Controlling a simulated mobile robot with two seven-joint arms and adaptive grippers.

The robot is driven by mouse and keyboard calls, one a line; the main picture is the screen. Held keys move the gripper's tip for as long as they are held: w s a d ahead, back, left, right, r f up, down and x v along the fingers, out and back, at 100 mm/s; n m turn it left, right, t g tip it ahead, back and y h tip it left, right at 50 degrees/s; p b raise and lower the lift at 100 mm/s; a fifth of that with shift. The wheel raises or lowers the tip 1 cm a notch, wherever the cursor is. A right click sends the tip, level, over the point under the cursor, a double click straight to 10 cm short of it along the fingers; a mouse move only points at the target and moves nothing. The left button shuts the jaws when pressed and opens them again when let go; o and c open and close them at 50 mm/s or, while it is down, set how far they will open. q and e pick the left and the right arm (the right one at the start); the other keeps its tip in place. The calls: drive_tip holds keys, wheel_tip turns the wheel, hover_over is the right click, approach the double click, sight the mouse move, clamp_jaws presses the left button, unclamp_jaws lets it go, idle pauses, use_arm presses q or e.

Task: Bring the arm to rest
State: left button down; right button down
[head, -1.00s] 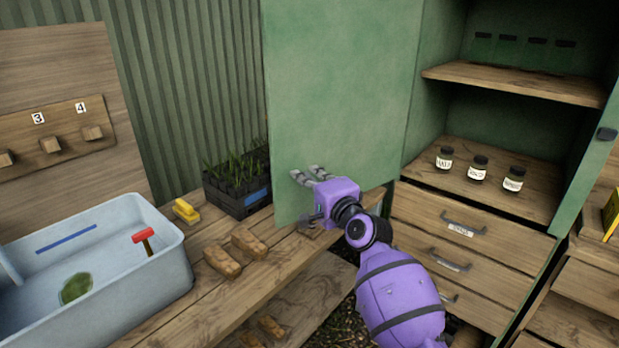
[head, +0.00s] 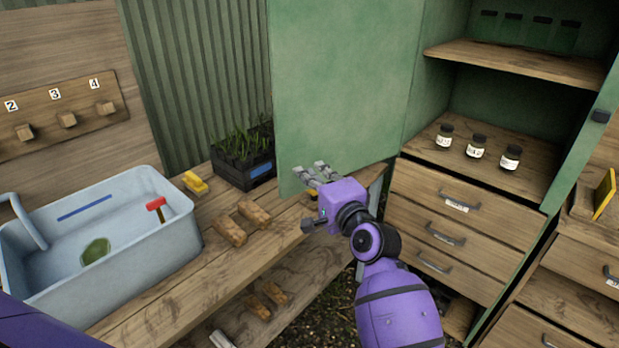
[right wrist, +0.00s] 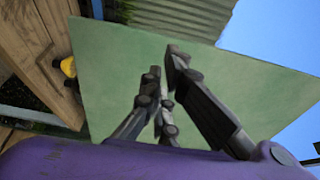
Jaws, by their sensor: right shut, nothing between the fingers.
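My right gripper (head: 307,172) is in front of the open green cabinet door (head: 335,80), near its lower edge. Its fingers are shut with nothing between them. In the right wrist view the gripper (right wrist: 165,75) shows against the green door (right wrist: 110,75); I cannot tell whether it touches the door. My right forearm reaches up from the bottom of the head view. A dark purple part of my own body shows at the bottom left corner; my left gripper is not in view.
A grey-blue sink (head: 185,235) with a red-headed tool (head: 156,204) stands on the wooden bench at left. A yellow brush (head: 195,183), brown blocks (head: 228,231) and a black plant crate (head: 232,172) are nearby. The cabinet holds three jars (head: 476,146) above drawers (head: 440,235).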

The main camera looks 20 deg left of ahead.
drive_tip(key=s+d+f+n+t+h, duration=0.1)
drive_tip(key=s+d+f+n+h, duration=0.25)
drive_tip(key=d+f, duration=0.55)
drive_tip(key=s+d+f+n+h+p, duration=0.1)
drive_tip(key=s+d+f+n+h, duration=0.15)
drive_tip(key=s+d+f, duration=0.6)
drive_tip(key=s+d+f+n+t+h, duration=0.1)
drive_tip(key=d+f+n+h, duration=0.3)
drive_tip(key=d, duration=0.8)
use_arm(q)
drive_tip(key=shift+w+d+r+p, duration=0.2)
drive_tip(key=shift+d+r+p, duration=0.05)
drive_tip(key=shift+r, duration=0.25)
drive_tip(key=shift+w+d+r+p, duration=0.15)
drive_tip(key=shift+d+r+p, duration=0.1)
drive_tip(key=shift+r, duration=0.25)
use_arm(e)
drive_tip(key=s+d+f+g+h, duration=0.1)
drive_tip(key=s+d+f, duration=0.4)
drive_tip(key=s, duration=0.4)
drive_tip(key=s+d+f+m+g+h, duration=0.1)
drive_tip(key=s+d+f, duration=0.4)
drive_tip(key=s, duration=0.5)
drive_tip(key=s+d+f+g+h, duration=0.1)
drive_tip(key=s+d+f+g, duration=0.2)
drive_tip(key=s, duration=0.7)
wheel_tip(320, 180, down, 4)
drive_tip(key=d, duration=0.2)
drive_tip(key=shift+s+d+m, duration=0.25)
drive_tip(key=shift+d+m, duration=0.05)
